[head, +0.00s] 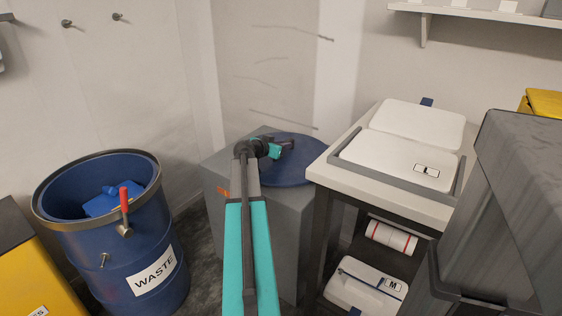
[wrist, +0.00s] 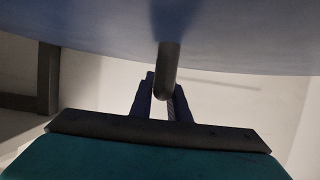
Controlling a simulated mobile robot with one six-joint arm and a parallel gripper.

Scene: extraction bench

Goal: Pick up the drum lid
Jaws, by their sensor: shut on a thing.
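The drum lid (head: 293,160) is a round blue disc at the top of a grey block, between the drum and the bench. In the wrist view its blue face (wrist: 90,30) fills the top, with a dark handle bar (wrist: 168,75) coming down from it. My gripper (wrist: 163,98) is shut on that handle. In the head view my gripper (head: 287,146) is at the lid's upper left part, partly hidden by my arm. I cannot tell whether the lid touches the block. The blue waste drum (head: 150,245) stands open at the left, with blue items inside.
A grey block (head: 285,210) stands under the lid. A white bench (head: 330,170) with lidded boxes is close on the right, its edge near the lid. A large grey cabinet (head: 520,190) is at far right. A yellow bin (head: 40,270) stands at lower left.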

